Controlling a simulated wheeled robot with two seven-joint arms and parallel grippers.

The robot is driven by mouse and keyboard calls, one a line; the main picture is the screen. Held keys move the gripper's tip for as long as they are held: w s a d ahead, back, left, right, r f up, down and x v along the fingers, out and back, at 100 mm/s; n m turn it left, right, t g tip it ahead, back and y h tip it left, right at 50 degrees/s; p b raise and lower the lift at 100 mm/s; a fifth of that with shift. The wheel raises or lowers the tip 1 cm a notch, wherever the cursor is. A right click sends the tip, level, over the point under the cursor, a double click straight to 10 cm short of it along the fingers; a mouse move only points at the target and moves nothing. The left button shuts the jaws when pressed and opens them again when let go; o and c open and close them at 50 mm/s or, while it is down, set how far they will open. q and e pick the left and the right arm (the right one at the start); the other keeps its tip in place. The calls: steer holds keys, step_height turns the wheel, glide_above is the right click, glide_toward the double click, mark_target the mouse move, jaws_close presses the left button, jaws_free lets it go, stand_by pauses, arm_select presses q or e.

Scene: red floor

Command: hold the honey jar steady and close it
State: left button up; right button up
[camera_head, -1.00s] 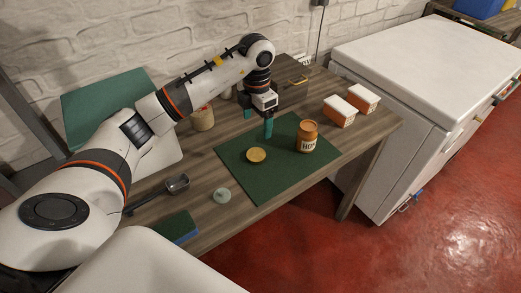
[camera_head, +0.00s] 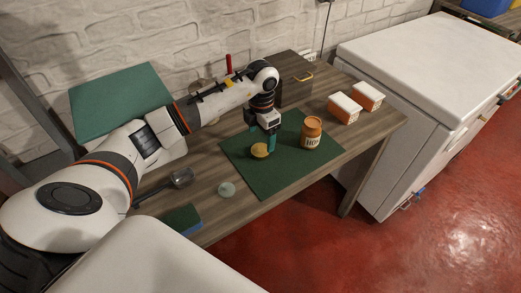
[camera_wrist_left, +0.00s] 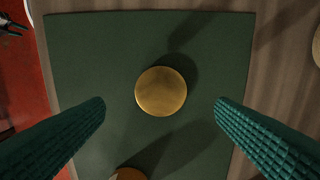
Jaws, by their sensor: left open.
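The honey jar (camera_head: 311,133) stands upright on the green mat (camera_head: 284,181), to the right of my left gripper. It is amber with a pale label. A gold round lid (camera_head: 260,151) lies on the mat to the jar's left. In the left wrist view the lid (camera_wrist_left: 161,91) is centred between the fingers. My left gripper (camera_head: 262,143) is open above the lid, its teal fingers (camera_wrist_left: 160,120) apart from it. A brown round edge at the bottom of the wrist view may be the jar (camera_wrist_left: 128,174). My right gripper is not in view.
Two orange-and-white boxes (camera_head: 344,109) stand at the table's right. A scoop (camera_head: 181,178), a pale green round item (camera_head: 227,189) and a green-blue sponge (camera_head: 181,219) lie at the front left. A wooden box (camera_head: 296,88) stands behind. A white chest (camera_head: 428,62) is beside the table.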

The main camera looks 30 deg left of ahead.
mark_target(260, 150)
arm_select(q)
steer(key=shift+a+f+p, duration=0.1)
steer(key=shift+f+p, duration=0.45)
steer(key=shift+f, duration=2.05)
steer(key=c, duration=1.1)
